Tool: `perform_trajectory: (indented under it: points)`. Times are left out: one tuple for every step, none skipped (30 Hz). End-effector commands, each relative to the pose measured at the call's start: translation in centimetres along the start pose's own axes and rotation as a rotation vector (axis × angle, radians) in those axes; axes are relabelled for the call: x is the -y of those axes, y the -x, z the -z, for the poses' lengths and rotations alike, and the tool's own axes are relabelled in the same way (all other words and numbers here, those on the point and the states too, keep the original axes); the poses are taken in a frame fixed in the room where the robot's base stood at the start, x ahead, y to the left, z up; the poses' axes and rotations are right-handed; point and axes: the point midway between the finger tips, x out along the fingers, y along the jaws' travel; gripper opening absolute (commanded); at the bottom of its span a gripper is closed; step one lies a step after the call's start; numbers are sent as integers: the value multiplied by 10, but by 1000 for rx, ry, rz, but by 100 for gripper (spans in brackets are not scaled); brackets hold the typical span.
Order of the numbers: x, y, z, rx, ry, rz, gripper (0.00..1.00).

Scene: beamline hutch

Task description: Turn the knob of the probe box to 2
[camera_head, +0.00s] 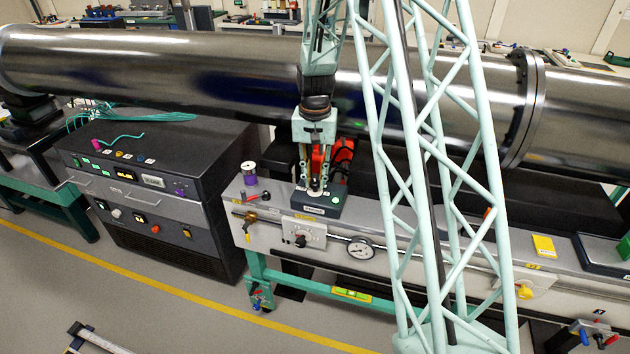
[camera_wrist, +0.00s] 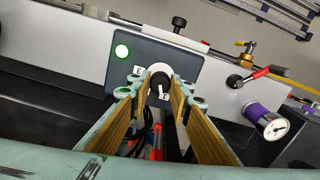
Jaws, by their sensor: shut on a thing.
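The probe box (camera_head: 322,207) is a low dark grey box on the bench top, with a label on its front face. My gripper (camera_head: 317,190) points down over the box. In the wrist view my gripper (camera_wrist: 160,82) has its two fingers on either side of the knob, shut on it. A short white mark shows on the knob. Small white labels lie around the dial, too small to read surely.
A front panel with a black knob (camera_head: 301,240) and a round gauge (camera_head: 360,249) are below. A large steel pipe (camera_head: 200,75) runs behind. Red parts (camera_head: 343,152) stand close behind my gripper.

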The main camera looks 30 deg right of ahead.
Motion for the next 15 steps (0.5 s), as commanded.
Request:
perform_trajectory:
  points:
    - [0,-1,0,0,-36,0,8]
    - [0,-1,0,0,-59,0,8]
    - [0,-1,0,0,-91,0,8]
    - [0,-1,0,0,-114,0,8]
    - [0,-1,0,0,-138,0,8]
    - [0,-1,0,-1,-169,0,8]
    - [0,-1,0,-1,-193,0,8]
    - [0,-1,0,-1,-216,0,8]
    - [0,0,0,-1,-247,0,8]
    - [0,0,0,-1,-270,0,8]
    - [0,0,0,-1,-294,0,8]
    - [0,0,0,-1,-326,0,8]
    - [0,0,0,-1,-350,0,8]
    - [0,0,0,0,-373,0,8]
    - [0,0,0,0,-404,0,8]
